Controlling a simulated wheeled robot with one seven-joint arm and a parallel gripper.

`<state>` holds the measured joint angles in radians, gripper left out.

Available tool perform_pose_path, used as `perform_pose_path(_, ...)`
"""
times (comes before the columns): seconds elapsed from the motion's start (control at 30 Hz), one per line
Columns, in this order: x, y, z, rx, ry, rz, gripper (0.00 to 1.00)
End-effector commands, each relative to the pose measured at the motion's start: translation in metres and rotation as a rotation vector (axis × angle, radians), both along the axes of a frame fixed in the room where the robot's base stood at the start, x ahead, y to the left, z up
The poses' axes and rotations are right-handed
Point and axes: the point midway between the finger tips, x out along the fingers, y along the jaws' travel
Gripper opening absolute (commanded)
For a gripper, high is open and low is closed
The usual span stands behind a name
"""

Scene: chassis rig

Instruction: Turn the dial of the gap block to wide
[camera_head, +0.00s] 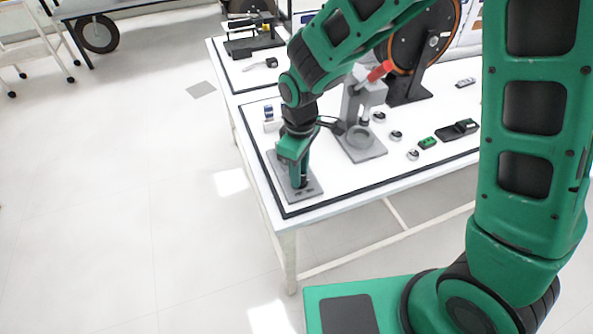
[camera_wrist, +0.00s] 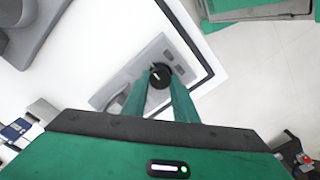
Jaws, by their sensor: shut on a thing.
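The gap block (camera_head: 274,163) is a grey plate at the near left corner of the white table. In the wrist view the gap block (camera_wrist: 118,83) lies slantwise, with its round black dial (camera_wrist: 160,76) near its middle. The dial carries a short pale mark on top. My gripper (camera_wrist: 160,87) points down over the block, its two green fingers on either side of the dial and shut on it. In the head view my gripper (camera_head: 300,182) stands over the block and hides most of the dial. The dial's position labels are too small to read.
A grey press stand (camera_head: 362,142) with a red-handled lever is close to the right of my gripper. Small rings, a green block (camera_head: 427,142) and a dark device (camera_head: 458,131) lie farther right. The table (camera_head: 330,196) has a dark border line and bare room at front.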

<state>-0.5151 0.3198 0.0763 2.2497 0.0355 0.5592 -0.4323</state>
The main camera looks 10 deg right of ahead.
Motion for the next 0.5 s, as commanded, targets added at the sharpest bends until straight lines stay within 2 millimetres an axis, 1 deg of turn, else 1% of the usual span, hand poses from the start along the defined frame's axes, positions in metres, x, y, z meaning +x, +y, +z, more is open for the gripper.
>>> perform_pose_path(0.03, -0.0009, -0.0042, -0.0007, -0.008, 0.005, -0.049, 0.03)
perform_pose_path(0.5, -0.0017, -0.0047, -0.0012, -0.011, 0.006, -0.49, 0.03)
